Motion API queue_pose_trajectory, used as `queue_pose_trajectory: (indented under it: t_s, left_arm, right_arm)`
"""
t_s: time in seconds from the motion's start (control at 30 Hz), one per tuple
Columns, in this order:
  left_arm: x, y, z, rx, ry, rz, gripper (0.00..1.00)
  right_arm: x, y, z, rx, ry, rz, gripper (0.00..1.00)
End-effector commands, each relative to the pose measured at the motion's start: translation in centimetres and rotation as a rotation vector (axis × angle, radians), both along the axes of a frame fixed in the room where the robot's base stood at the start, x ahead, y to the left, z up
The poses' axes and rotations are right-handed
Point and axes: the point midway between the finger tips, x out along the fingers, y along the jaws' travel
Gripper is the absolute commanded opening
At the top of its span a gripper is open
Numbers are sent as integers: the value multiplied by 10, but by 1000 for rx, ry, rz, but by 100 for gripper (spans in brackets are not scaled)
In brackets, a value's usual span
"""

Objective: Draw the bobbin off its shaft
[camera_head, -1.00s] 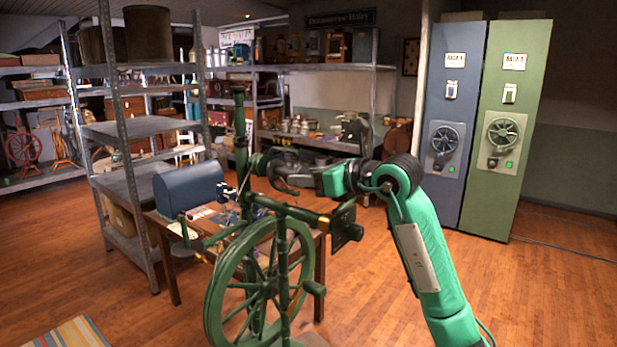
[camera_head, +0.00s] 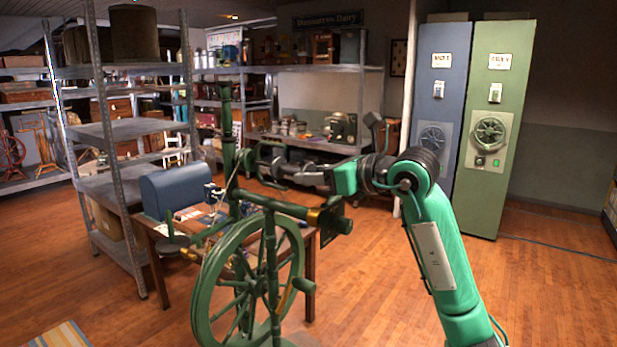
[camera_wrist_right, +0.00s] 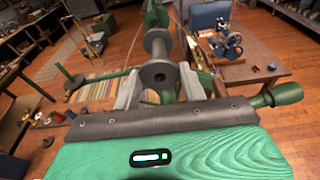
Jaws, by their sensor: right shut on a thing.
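My right gripper (camera_head: 312,174) is shut on the grey bobbin (camera_head: 283,166), to the right of the green flyer (camera_head: 262,160) at the top of the spinning wheel (camera_head: 212,290). In the right wrist view the bobbin (camera_wrist_right: 157,47) lies between the two grey fingers (camera_wrist_right: 159,92), its near round end facing me with a dark hole in the middle. The green flyer part (camera_wrist_right: 155,13) shows just beyond its far end. I cannot tell whether any of the shaft is inside the bobbin. My left gripper is not in view.
A wooden table (camera_head: 309,275) with a blue box (camera_head: 178,190) stands behind the wheel. A metal shelf rack (camera_head: 125,130) is at the left. Blue (camera_head: 442,75) and green (camera_head: 497,85) cabinets stand at the back right. The floor right of my arm is clear.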

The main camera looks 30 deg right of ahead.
Motion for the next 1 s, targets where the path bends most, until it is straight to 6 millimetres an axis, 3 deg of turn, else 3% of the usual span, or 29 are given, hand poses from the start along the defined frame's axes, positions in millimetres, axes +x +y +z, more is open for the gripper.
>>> queue_pose_trajectory:
  t_s: [0.47, 1.0]
  left_arm:
    - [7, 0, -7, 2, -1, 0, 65]
    - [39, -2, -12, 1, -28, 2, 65]
  right_arm:
    - [-27, -11, -2, -1, 0, -1, 31]
    - [-57, -24, -2, -1, 0, -1, 31]
